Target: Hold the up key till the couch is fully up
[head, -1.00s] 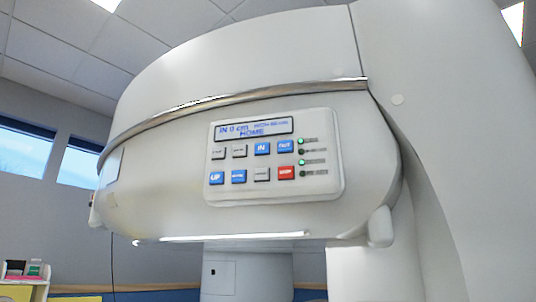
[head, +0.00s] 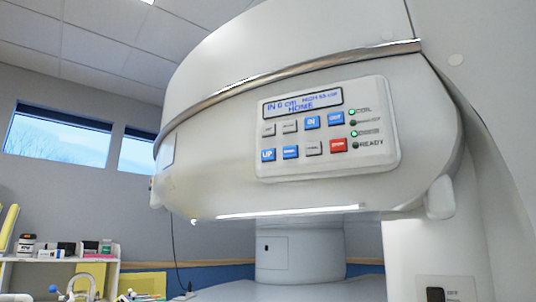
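The control panel (head: 328,128) is on the curved front of the big white magnet (head: 425,150), right of centre in the head view. Its up key (head: 268,155) is blue, at the left end of the lower row. The display (head: 301,103) reads something like "IN 0 cm" and "HOME". A red stop key (head: 338,145) is in the same row. Green lamps show on the panel's right side, with a "READY" label below. Neither gripper is in view. The couch cannot be made out for certain; a pale flat surface (head: 310,290) shows at the bottom.
A white shelf (head: 62,260) with bottles and boxes stands at the lower left, with yellow panels near it. A grey-white column (head: 285,258) stands under the magnet's upper part. A thin cable hangs left of it. Windows (head: 58,138) are in the left wall.

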